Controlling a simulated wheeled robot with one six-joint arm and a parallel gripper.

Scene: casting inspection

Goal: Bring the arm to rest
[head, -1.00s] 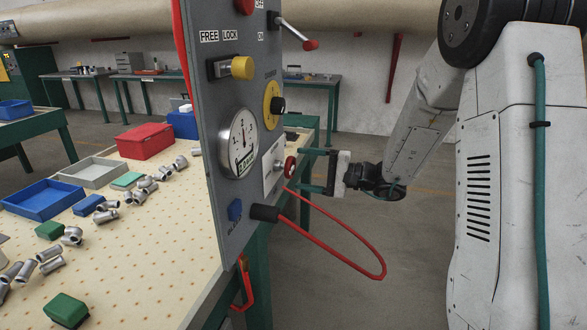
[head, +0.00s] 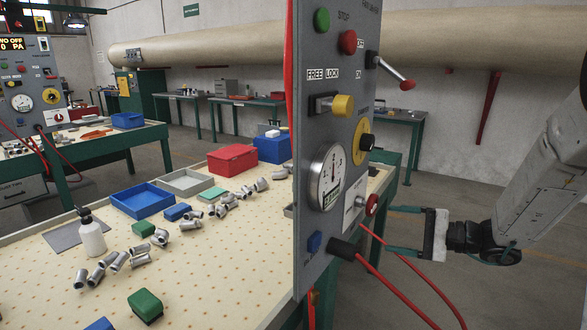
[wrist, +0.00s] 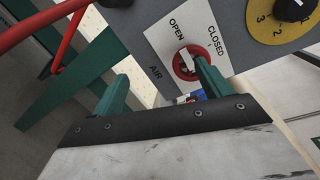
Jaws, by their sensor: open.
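My gripper (head: 405,230) is open, with its two green fingers pointing left toward the grey control panel (head: 325,110). It holds nothing. The panel's red AIR valve knob (head: 371,204) is just in front of the fingers in the head view. In the wrist view the red knob (wrist: 191,62) sits on a white plate marked OPEN and CLOSED, close to the right finger, which overlaps its lower edge. I cannot tell whether they touch. My arm (head: 545,180) reaches in from the right.
A red hose (head: 420,285) loops below my gripper. A lever with a red tip (head: 407,85) juts from the panel above. The perforated table (head: 215,270) at left carries a red bin (head: 232,160), a blue tray (head: 143,201) and metal fittings. Floor right of the panel looks free.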

